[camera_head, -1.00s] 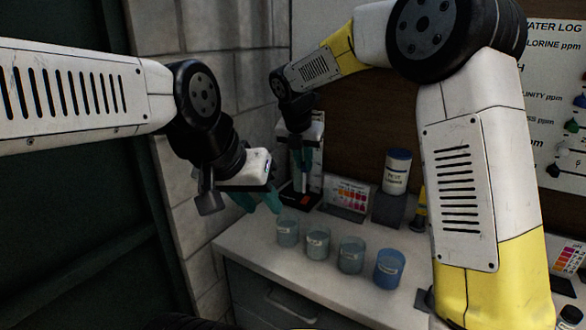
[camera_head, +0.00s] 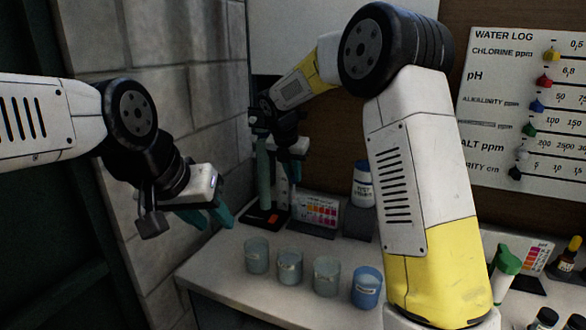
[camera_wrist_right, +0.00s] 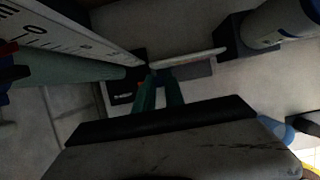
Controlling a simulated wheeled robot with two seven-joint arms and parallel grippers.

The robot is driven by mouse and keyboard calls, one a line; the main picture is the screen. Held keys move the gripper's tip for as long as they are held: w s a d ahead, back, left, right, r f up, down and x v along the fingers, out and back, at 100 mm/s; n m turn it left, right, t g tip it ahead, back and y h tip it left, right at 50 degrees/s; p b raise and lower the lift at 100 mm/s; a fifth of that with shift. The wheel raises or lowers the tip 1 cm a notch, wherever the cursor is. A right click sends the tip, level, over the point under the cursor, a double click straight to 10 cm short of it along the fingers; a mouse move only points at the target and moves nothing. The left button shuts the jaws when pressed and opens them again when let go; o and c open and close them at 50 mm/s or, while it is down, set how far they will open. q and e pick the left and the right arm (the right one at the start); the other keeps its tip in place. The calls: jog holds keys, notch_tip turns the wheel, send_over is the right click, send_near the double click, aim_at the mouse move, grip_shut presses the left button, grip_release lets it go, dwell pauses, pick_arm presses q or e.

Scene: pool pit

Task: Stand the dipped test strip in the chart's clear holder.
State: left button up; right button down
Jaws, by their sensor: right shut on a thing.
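The colour chart (camera_head: 317,210) stands upright near the back of the counter, with rows of coloured patches; its edge shows as a pale slanted bar in the right wrist view (camera_wrist_right: 190,58). I cannot make out the clear holder. My right gripper (camera_head: 292,178) hangs fingers down just above and left of the chart. It is shut, and the thin test strip in it is barely seen. Its teal fingers in the right wrist view (camera_wrist_right: 158,82) end close to the chart's end. My left gripper (camera_head: 222,218) is empty with spread fingers, left of the beakers.
Clear-to-blue beakers (camera_head: 290,268) stand in a row along the counter front. A white bottle with a blue cap (camera_head: 363,185) stands right of the chart. A teal post on a black base (camera_head: 263,175) stands left.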

aim_at(294, 198)
jog(key=shift+f, duration=0.4)
jog(key=shift+f, duration=0.7)
dwell(0.4)
jog(key=shift+f, duration=2.45)
jog(key=shift+f, duration=0.45)
jog(key=c, duration=1.3)
grip_release()
jog(key=shift+c, duration=0.2)
jog(key=shift+r, duration=3.5)
